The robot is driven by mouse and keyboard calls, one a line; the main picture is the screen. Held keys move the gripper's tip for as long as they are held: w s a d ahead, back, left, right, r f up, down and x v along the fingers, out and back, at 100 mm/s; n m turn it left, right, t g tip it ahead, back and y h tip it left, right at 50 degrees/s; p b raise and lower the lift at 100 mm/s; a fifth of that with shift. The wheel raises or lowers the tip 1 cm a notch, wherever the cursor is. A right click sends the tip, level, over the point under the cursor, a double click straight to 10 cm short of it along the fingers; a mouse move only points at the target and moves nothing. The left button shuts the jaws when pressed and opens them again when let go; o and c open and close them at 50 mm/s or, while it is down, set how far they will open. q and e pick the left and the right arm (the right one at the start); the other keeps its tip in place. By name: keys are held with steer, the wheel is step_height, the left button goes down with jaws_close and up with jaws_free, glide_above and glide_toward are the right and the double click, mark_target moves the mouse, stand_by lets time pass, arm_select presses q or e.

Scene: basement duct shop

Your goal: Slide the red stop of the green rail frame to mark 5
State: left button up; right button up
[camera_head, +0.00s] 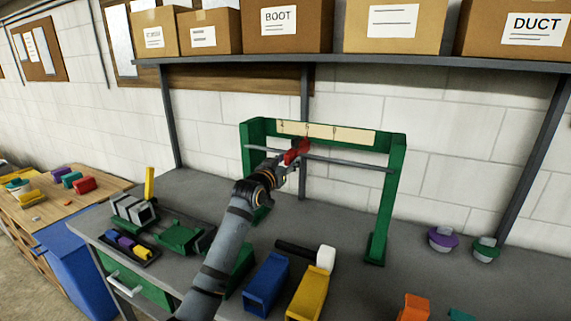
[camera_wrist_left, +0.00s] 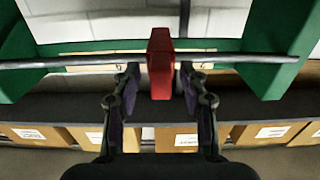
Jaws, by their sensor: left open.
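The green rail frame (camera_head: 397,190) stands upright on the grey bench. Its thin grey rail (camera_head: 345,163) runs between the two posts, below a cream scale strip (camera_head: 350,135) whose numbers are too small to read. The red stop (camera_head: 297,151) is on the rail, left of the middle in the head view. My left gripper (camera_head: 291,161) reaches up to it from the front. In the left wrist view, the red stop (camera_wrist_left: 160,64) lies between the tips of my open left gripper (camera_wrist_left: 160,80), with a gap on each side. My right gripper is out of view.
A blue bin (camera_head: 266,284), a yellow bin (camera_head: 309,295) and a white-headed mallet (camera_head: 325,258) lie on the bench before the frame. Purple (camera_head: 442,238) and green (camera_head: 485,249) round items sit at the right. A shelf (camera_head: 380,67) with boxes hangs above.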

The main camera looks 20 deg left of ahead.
arm_select(q)
steer(key=s, duration=1.2)
steer(key=shift+a, duration=0.2)
steer(key=shift+f, duration=0.1)
